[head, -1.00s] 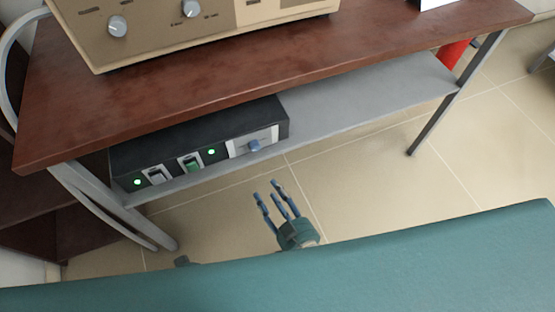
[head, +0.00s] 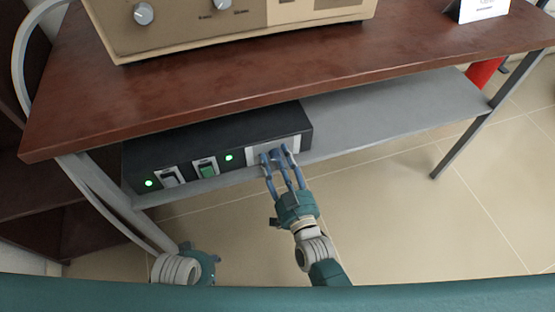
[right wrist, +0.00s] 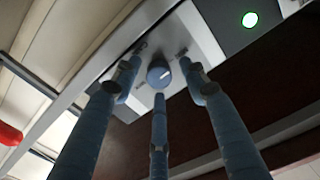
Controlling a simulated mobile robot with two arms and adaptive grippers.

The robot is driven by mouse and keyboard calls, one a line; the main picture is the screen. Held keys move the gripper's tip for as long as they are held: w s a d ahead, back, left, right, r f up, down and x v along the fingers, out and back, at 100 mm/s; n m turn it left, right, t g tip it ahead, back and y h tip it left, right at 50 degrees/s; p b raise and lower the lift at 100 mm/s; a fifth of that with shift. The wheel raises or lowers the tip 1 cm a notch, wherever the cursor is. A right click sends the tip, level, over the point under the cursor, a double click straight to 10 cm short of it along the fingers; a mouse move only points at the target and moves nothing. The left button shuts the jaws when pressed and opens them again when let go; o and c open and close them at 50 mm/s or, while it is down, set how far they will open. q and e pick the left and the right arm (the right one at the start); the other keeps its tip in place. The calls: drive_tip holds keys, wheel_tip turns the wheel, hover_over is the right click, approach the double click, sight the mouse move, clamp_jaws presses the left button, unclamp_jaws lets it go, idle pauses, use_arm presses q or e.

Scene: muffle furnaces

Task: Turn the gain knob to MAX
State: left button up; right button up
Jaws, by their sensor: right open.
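A blue-grey knob (right wrist: 159,72) with a white pointer line sits on the light metal panel (right wrist: 195,38) of a black box (head: 220,133). In the head view my right gripper's fingers hide the knob. My right gripper (head: 279,160) is open, its three fingers reaching up to the panel. In the right wrist view the fingers are spread around the knob, with gaps between them and it; contact is not visible. Small markings flank the knob, too small to read. My left gripper (head: 208,262) shows only partly at the bottom, its fingers hidden.
The box stands on the grey lower shelf (head: 400,110) under a brown tabletop (head: 200,92). It carries two switches (head: 206,167) and green lights (head: 229,157). A beige instrument (head: 240,25) stands above. The shelf right of the box is clear. A red object (head: 484,72) is behind.

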drive_tip(key=shift+w+a, duration=0.1)
drive_tip(key=shift+w, duration=0.15)
clamp_jaws()
drive_tip(key=shift+r, duration=0.1)
